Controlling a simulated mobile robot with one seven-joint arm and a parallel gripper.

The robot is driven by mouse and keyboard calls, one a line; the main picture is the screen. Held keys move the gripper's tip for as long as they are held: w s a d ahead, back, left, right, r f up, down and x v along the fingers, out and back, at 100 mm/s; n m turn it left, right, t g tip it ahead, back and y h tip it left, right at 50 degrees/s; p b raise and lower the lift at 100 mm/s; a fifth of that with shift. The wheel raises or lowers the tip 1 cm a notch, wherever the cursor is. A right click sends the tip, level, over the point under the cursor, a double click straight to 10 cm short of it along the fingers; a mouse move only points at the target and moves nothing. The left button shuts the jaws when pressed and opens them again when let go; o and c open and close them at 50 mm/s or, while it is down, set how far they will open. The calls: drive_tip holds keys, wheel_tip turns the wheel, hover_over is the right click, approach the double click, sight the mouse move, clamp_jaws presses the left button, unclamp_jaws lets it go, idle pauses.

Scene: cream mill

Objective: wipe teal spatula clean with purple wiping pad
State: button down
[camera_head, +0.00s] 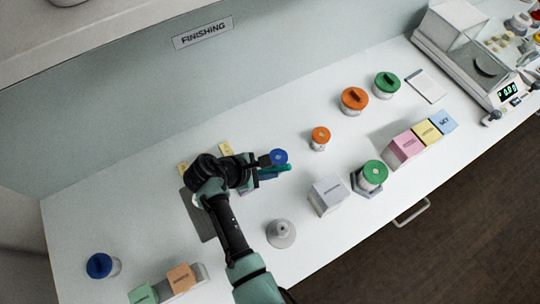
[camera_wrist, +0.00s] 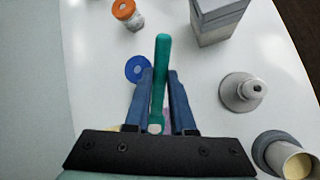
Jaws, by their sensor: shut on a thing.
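My gripper (camera_wrist: 160,80) is shut on the teal spatula (camera_wrist: 162,48). The spatula's handle sticks out beyond the fingertips in the wrist view. In the head view, my gripper (camera_head: 262,168) is above the left-middle of the white table, and the spatula (camera_head: 280,168) points right from it. A small purple patch, apparently the purple wiping pad (camera_head: 243,190), shows just below my gripper. It is mostly hidden by my arm. I cannot tell whether the spatula touches it.
A grey cone-shaped piece (camera_head: 281,234), a grey box (camera_head: 327,194), a green-lidded jar (camera_head: 373,173) and an orange-lidded jar (camera_head: 320,136) stand to the right. A scale (camera_head: 478,75) is far right.

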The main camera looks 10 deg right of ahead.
drive_tip(key=shift+w+d+r+n+t, duration=0.15)
drive_tip(key=shift+w+n+t, duration=0.15)
drive_tip(key=shift+n, duration=0.1)
drive_tip(key=shift+f, duration=0.25)
wheel_tip(320, 180, down, 4)
drive_tip(key=b, duration=0.5)
drive_tip(key=shift+f, duration=0.15)
drive_tip(key=shift+f+b, duration=0.3)
drive_tip(key=shift+f, duration=0.05)
drive_tip(key=shift+s+d+p, duration=0.1)
drive_tip(key=shift+p, duration=0.2)
idle(1.2)
drive_tip(key=shift+s+d+p, duration=0.1)
drive_tip(key=shift+d+p, duration=0.55)
drive_tip(key=shift+p, duration=0.15)
idle(0.6)
